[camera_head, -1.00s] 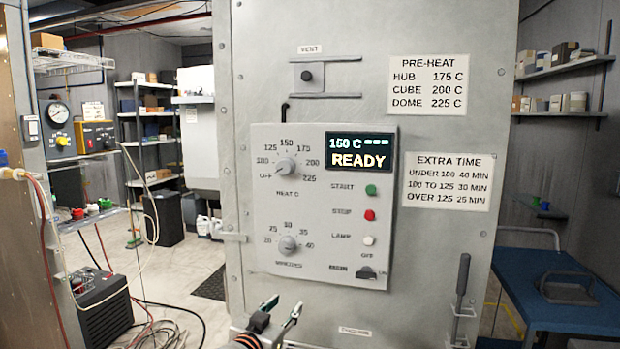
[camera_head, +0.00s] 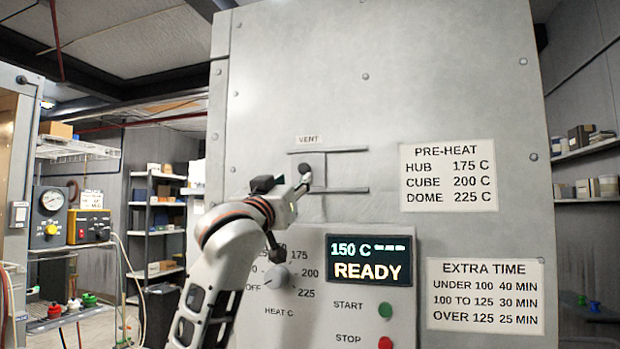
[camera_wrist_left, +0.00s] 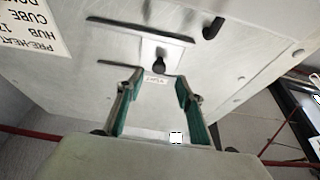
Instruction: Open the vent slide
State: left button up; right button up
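The vent slide is a small grey plate (camera_head: 316,185) between two horizontal rails, under the VENT label on the grey oven front. Its dark round knob (camera_head: 305,168) sits near the left end of the rails. My left gripper (camera_head: 300,186) is raised in front of the plate, just below the knob, and partly covers the slide. In the left wrist view the gripper (camera_wrist_left: 160,76) is open and empty, its green-padded fingers apart. The knob (camera_wrist_left: 160,54) shows beyond the fingertips, roughly centred between them; contact is not visible. My right gripper is out of view.
Below the slide is the control panel (camera_head: 345,312), with a display reading 150 C READY and a heat dial (camera_head: 277,277) partly behind my left arm. Two signs, the pre-heat sign (camera_head: 448,177) and extra-time sign (camera_head: 485,297), are at the right.

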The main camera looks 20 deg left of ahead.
aim_at(303, 169)
pick_arm(q)
jog(key=x, duration=0.2)
jog(key=p+x, duration=0.1)
jog(key=x, duration=0.1)
jog(key=p+x, duration=0.1)
jog(key=x, duration=0.1)
jog(key=shift+r, duration=0.35)
jog(key=shift+w+r, duration=0.15)
jog(key=shift+w, duration=0.35)
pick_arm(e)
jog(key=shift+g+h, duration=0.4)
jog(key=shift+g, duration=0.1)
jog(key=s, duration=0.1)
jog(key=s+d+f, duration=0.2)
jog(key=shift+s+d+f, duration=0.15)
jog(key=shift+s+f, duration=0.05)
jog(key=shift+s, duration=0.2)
pick_arm(q)
grip_shut()
jog(key=shift+d, duration=0.1)
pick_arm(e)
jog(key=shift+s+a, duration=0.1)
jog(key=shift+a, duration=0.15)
